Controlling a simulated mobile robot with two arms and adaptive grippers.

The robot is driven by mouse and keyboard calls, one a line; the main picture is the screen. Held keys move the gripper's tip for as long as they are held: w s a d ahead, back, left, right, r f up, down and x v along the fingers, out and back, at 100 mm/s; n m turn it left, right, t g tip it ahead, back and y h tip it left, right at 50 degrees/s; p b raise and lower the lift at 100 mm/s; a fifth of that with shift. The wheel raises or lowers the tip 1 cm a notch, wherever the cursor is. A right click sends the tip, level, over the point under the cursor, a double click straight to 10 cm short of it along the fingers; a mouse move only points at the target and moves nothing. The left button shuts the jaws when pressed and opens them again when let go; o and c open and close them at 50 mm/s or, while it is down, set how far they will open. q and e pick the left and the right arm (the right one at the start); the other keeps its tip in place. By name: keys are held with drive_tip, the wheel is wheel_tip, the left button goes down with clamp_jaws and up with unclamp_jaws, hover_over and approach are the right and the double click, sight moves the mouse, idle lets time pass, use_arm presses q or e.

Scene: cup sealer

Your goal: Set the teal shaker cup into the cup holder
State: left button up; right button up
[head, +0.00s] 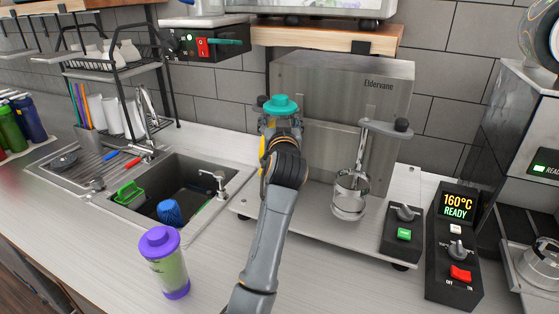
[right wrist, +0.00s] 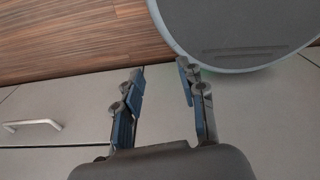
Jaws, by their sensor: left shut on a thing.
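The teal shaker cup (head: 281,104) shows mainly as its teal lid, above my left gripper (head: 281,128) in the head view. The gripper is shut on the cup, which looks upright; its body is mostly hidden behind the gripper and wrist. They are in front of the left part of the steel Eldervane machine (head: 395,75). The metal cup holder (head: 349,200) is to the right of the gripper, under a lever arm, apart from the cup. My right gripper (right wrist: 158,88) is open and empty in the right wrist view.
A purple-lidded shaker (head: 164,262) stands on the counter at front left. A sink (head: 185,170) with a green caddy and blue item lies behind it. A control box (head: 402,235) and a 160°C display unit (head: 455,245) stand right of the holder. A cabinet handle (right wrist: 32,125) shows below.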

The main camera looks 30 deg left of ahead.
use_arm(q)
drive_tip(key=shift+s+d+f, duration=0.1)
drive_tip(key=shift+s+f, duration=0.05)
drive_tip(key=shift+f, duration=0.5)
drive_tip(key=shift+s+d+f, duration=0.1)
drive_tip(key=shift+f, duration=0.5)
drive_tip(key=shift+a+f, duration=0.1)
drive_tip(key=shift+f, duration=0.3)
wheel_tip(320, 180, down, 3)
drive_tip(key=shift+w+f+p, duration=0.15)
drive_tip(key=shift+p, duration=0.4)
drive_tip(key=shift+f, duration=0.3)
drive_tip(key=shift+f+b, duration=0.3)
drive_tip(key=o, duration=1.8)
drive_tip(key=shift+f, duration=0.1)
drive_tip(key=shift+c, duration=0.2)
drive_tip(key=shift+o, duration=0.3)
use_arm(e)
drive_tip(key=shift+s+d+r, duration=0.3)
drive_tip(key=shift+s+r, duration=0.2)
